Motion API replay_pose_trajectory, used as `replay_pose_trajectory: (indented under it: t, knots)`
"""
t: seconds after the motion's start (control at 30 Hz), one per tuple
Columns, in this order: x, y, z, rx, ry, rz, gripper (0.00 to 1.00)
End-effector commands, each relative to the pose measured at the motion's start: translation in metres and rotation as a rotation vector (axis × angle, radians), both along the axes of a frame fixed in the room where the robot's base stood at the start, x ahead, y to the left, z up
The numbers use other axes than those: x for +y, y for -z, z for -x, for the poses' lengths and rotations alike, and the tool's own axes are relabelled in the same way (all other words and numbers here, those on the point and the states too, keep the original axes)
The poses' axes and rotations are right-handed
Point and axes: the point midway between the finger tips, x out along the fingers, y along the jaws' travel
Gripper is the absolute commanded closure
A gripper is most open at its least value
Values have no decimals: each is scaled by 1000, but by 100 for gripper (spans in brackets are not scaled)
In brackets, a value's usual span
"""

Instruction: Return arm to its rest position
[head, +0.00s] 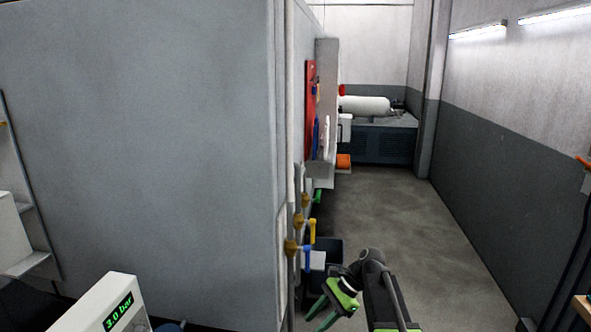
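My arm reaches up from the bottom edge right of centre in the head view, folded at a dark elbow. My gripper (316,317), with green fingers, hangs at its left side and points down and left. The two fingers look apart, with nothing seen between them. The arm is close to the wall pipe and a dark bin (329,250), but I cannot tell whether they touch.
A large grey partition (140,130) fills the left. Pipe valves with yellow (312,230) and blue (308,257) handles stick out at its edge. A box reading 3.0 bar (105,305) stands lower left. A white tank (364,105) lies far back. The aisle floor (420,235) is clear.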

Motion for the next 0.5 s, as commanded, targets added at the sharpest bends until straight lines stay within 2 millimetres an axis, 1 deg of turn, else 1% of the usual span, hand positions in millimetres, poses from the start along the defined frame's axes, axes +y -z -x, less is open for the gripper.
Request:
replay_pose_trajectory:
  t: [0.03,0.07,0.1,0.17,0.2,0.3,0.33,0.4,0.5]
  knots:
    - [1,6,30,-72,-85,72,61]
    - [-4,13,43,-128,-149,124,61]
    - [-13,22,59,-205,-251,199,61]
    - [-36,35,80,-320,-432,314,61]
    - [-55,42,87,-381,-547,380,61]
    - [-91,48,91,-481,-797,488,61]
    - [-97,49,89,-502,-858,506,61]
    - [-105,49,82,-537,-967,522,61]
    - [-108,49,79,-570,-1044,506,61]
